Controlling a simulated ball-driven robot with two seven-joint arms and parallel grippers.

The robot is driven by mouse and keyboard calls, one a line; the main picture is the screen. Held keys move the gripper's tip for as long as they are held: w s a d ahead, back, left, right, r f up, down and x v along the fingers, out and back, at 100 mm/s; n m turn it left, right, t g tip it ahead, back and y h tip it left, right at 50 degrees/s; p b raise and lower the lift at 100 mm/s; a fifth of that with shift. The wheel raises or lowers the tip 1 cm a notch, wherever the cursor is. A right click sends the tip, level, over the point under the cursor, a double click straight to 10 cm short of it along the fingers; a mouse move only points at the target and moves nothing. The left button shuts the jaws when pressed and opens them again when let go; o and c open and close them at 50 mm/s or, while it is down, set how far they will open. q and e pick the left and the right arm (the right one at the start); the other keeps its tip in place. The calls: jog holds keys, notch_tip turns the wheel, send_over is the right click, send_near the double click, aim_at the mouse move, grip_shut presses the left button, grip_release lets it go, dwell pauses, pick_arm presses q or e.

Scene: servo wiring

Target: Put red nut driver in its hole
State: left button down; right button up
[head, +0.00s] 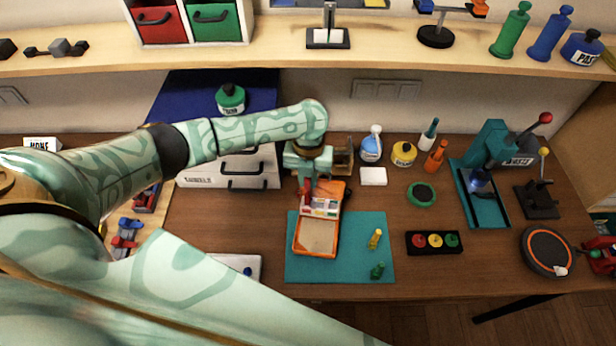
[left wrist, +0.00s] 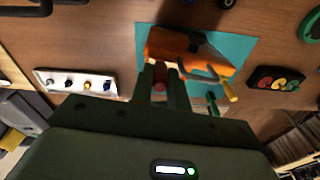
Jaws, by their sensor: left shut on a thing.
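My left gripper (head: 307,180) is above the orange tray-like case on the teal mat, pointing down. It is shut on the red nut driver (head: 305,188). In the left wrist view the red nut driver (left wrist: 160,75) shows end-on between the fingers; its lower part is hidden. The yellow nut driver (head: 375,239) and the green nut driver (head: 377,271) stand on the right part of the mat. A black block (head: 411,243) with red, yellow and green round spots lies right of the mat; I cannot tell whether these are holes. My right gripper is not in view.
The orange case (head: 318,247) lies on the teal mat (head: 350,268). A white plate (left wrist: 101,84) with several small parts lies left of the mat. A green roll (head: 421,195) and a teal press (head: 497,145) stand to the right. Bare table lies between the mat and the black block.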

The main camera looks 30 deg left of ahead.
pick_arm(q)
jog(key=shift+p, duration=0.3)
jog(key=shift+s+f+b, duration=0.1)
jog(key=shift+f+b, duration=0.5)
jog(key=shift+f, duration=0.35)
dwell(0.7)
jog(key=c, duration=0.8)
grip_release()
jog(key=shift+r, duration=0.1)
jog(key=r+p, duration=0.7)
jog(key=shift+w+a, duration=0.1)
jog(key=shift+w, duration=0.2)
jog(key=shift+f, duration=0.1)
